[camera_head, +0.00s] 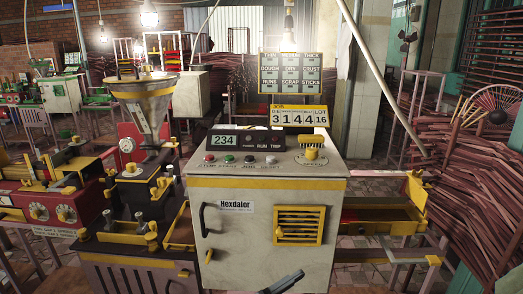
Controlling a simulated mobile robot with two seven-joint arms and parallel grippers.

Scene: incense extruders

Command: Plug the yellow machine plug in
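No yellow plug and no socket can be made out for certain. A pale control cabinet (225,250) labelled Hexdalor stands in the middle, with a yellow vent grille on its front. A ribbed yellow knob-like piece (312,148) sits on the right of its sloped top, above a scale. A small dark grey piece (284,282) slants up to the right from the bottom edge, in front of the cabinet. It looks like the tip of my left gripper, but its fingers cannot be made out. My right gripper is not in view.
A metal hopper (145,100) and red-and-yellow extruder parts stand left of the cabinet. A yellow-edged tray table (370,215) stands to its right. Piles of reddish-brown sticks (475,190) fill the far right. A number board (298,115) rises behind the cabinet.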

